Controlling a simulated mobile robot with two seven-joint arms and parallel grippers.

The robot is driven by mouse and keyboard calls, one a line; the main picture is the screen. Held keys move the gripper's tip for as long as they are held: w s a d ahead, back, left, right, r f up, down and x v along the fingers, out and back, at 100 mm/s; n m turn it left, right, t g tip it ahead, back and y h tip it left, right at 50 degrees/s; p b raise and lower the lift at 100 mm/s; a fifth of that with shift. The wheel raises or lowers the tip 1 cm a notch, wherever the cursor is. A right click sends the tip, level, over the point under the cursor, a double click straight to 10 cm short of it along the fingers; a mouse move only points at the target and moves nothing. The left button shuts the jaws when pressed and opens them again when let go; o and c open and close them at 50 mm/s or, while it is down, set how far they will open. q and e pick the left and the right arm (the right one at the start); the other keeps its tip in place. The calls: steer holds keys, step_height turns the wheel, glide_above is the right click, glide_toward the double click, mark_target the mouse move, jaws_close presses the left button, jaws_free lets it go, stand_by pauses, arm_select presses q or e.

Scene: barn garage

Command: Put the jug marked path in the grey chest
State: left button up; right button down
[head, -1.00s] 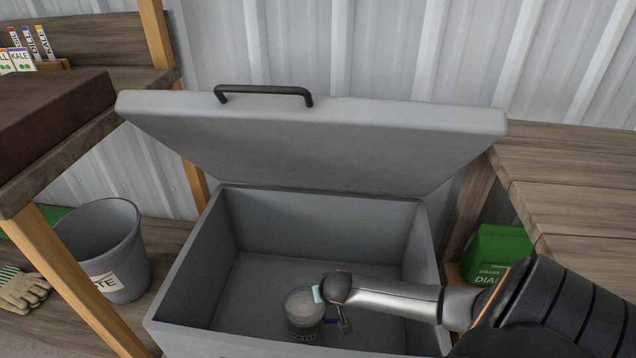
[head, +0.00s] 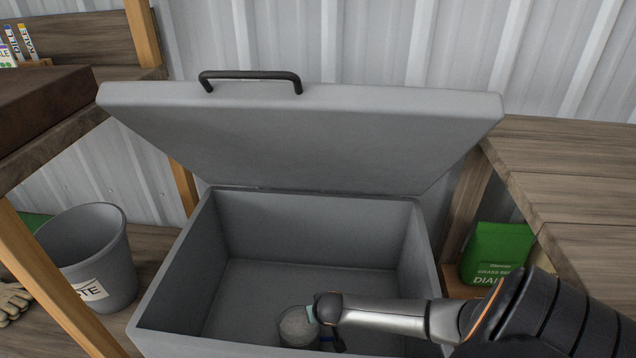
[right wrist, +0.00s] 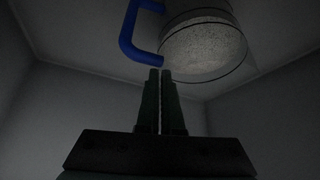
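The grey chest (head: 170,300) stands open in the head view, with its lid (head: 300,135) tilted up at the back. The jug (head: 297,327) is inside the chest near its front. It is clear, with pale grainy contents, and its blue handle (right wrist: 128,30) shows in the right wrist view. No marking on it can be read now. My right gripper (right wrist: 160,72) reaches in from the right, fingers nearly together at the lower end of the handle, seemingly shut on it. I cannot tell whether the jug touches the chest floor. My left gripper is not in view.
A grey bucket (head: 90,260) with a partly hidden label stands left of the chest. A green bag (head: 495,250) is on the right, under a wooden bench (head: 570,180). A wooden shelf (head: 60,150) is at the left. The rest of the chest floor looks clear.

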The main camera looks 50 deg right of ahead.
steer(key=c, duration=1.5)
jaws_free()
steer(key=o, duration=0.4)
steer(key=shift+r, duration=0.1)
steer(key=shift+s+r+p, duration=0.15)
steer(key=shift+r+p, duration=0.15)
steer(key=p+v, duration=0.4)
steer(key=v, duration=0.3)
steer(key=shift+a+f, duration=0.1)
